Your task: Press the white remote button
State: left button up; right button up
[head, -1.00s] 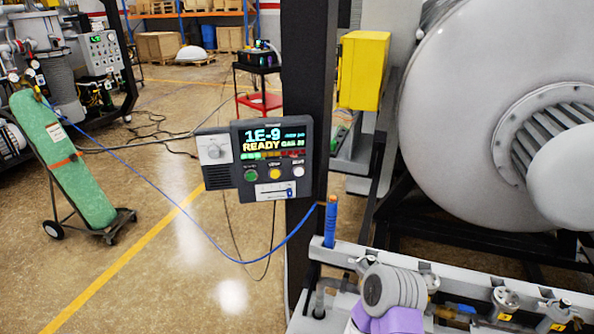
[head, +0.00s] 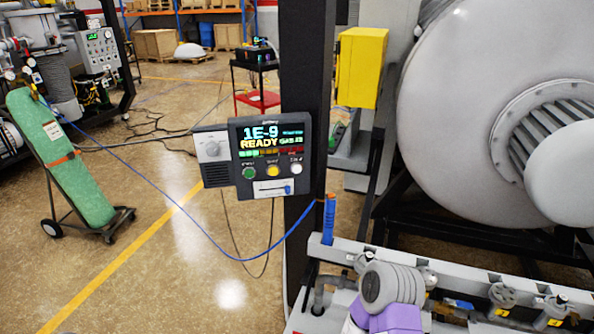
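The white button (head: 296,168) is the rightmost of three round buttons on a dark control panel (head: 270,158). A yellow button (head: 273,170) is in the middle and a green button (head: 249,173) is on the left. The panel's screen above them reads "1E-9 READY". Below the buttons is a pale strip with a small blue slider (head: 287,189). The panel is fixed to a black post (head: 305,60). Nothing covers the white button. Neither of my grippers is in view. A grey and purple part at the bottom edge looks like my own arm.
A grey box with a knob (head: 211,150) adjoins the panel's left side. A blue cable hangs below it. A blue tool with an orange tip (head: 329,219) stands on the rail (head: 450,266) at lower right. A large grey vessel (head: 460,120) fills the right.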

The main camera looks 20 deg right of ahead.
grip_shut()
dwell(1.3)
